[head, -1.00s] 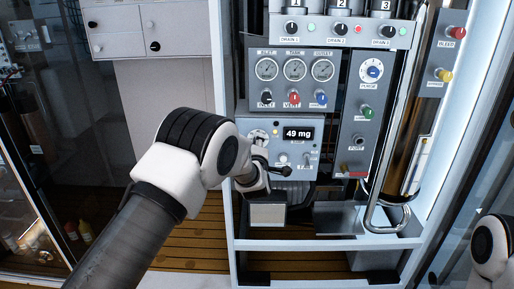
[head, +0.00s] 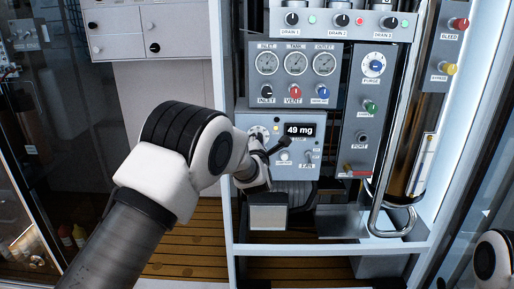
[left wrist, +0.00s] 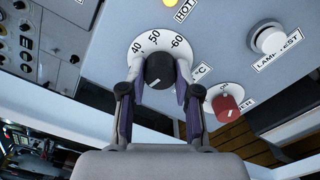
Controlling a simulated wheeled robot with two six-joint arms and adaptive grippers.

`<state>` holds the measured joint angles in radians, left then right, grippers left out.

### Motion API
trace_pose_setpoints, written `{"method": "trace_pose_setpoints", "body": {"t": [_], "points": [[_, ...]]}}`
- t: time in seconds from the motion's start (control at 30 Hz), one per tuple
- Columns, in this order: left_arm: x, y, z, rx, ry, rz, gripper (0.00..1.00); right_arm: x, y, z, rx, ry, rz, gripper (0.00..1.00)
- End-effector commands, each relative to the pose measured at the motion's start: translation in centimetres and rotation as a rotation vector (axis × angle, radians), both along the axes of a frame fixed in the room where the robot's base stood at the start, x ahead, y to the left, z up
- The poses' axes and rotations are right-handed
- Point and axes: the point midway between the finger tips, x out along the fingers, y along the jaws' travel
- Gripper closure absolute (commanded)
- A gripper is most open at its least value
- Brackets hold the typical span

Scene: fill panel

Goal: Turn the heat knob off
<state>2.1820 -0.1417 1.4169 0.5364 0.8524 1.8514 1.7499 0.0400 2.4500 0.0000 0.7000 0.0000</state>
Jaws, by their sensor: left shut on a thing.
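The black heat knob (left wrist: 158,70) sits on a white dial (left wrist: 140,45) marked 40, 50, 60 with a °C label, in the left wrist view. My left gripper (left wrist: 160,80) is shut on it, one finger on each side. A red knob (left wrist: 226,103) with an ON mark and a partly hidden label is right of the fingers. My right gripper is out of view.
A yellow lamp (left wrist: 197,3) by a HOT label and a white LAMP TEST button (left wrist: 270,40) are near the dial. Gauges (head: 295,63) and small knobs sit above. A bent metal handle (head: 380,215) stands at the right.

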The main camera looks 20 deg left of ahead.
Motion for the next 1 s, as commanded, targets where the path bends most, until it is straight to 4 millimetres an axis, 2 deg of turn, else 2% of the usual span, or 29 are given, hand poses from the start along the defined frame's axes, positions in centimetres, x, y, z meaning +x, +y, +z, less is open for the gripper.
{"method": "trace_pose_setpoints", "body": {"t": [0.1, 0.4, 0.93, 0.97, 1.0], "points": [[0.0, 0.0, -0.4, -0.077, -0.021, -0.001, 1.0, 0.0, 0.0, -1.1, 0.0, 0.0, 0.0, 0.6], [0.0, 0.0, -0.2, -0.2, -0.056, 0.0, 1.0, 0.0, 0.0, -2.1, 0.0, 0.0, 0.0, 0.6], [0.0, -0.1, -0.2, -0.228, -0.063, 0.001, 1.0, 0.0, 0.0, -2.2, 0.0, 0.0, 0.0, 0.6], [0.0, -0.1, -0.2, -0.228, -0.063, 0.001, 0.61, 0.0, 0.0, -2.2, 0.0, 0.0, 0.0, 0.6], [0.0, -0.1, -0.2, -0.227, -0.062, 0.001, 0.47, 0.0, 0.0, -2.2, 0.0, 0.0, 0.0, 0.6]]}}
